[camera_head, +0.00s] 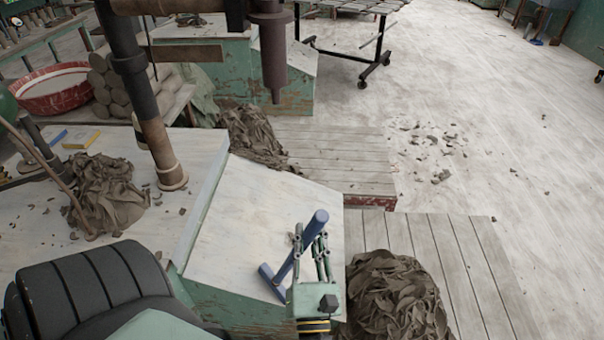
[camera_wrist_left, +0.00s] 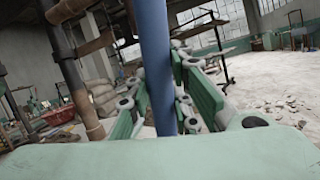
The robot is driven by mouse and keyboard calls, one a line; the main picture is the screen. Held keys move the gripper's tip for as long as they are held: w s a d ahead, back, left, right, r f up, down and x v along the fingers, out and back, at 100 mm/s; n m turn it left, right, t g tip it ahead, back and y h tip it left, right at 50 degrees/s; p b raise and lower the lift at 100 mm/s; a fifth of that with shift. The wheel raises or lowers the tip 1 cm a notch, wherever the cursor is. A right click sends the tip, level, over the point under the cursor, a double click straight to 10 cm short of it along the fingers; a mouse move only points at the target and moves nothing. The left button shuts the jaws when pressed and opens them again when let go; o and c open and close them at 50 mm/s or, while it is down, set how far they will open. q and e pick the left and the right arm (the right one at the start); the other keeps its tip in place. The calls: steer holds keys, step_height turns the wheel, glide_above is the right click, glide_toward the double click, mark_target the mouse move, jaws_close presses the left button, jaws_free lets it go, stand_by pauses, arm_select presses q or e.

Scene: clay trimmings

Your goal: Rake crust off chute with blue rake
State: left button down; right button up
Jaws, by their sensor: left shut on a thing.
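The blue rake (camera_head: 290,265) is in my left gripper (camera_head: 312,245), which is shut on its handle. The handle top tilts up and to the right, and the flat blue head is at the lower left, over the front edge of the pale sloping chute (camera_head: 245,215). I cannot tell whether the head touches the chute. In the left wrist view the blue handle (camera_wrist_left: 158,65) stands between the green fingers (camera_wrist_left: 165,105). The chute's visible surface looks bare; I cannot make out crust on it. My right gripper is not in view.
A brown heap of clay trimmings (camera_head: 395,298) lies on the slatted boards (camera_head: 480,280) right of the chute. Another heap (camera_head: 252,138) lies beyond the chute, and a third (camera_head: 108,195) on the left table. A brown pipe (camera_head: 155,140) stands there. Scraps litter the open floor.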

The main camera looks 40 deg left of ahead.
arm_select(q)
steer(key=w+d+f+b, duration=0.3)
steer(key=w+d+b, duration=0.1)
steer(key=w+d, duration=0.1)
steer(key=shift+d+f, duration=0.35)
steer(key=shift+d, duration=0.4)
stand_by(0.4)
step_height(320, 180, up, 6)
steer(key=w+d+p, duration=0.1)
steer(key=d+p, duration=0.1)
steer(key=p, duration=0.1)
steer(key=shift+w+f+p, duration=0.2)
steer(key=shift+w+p, duration=0.05)
steer(key=shift+p, duration=0.15)
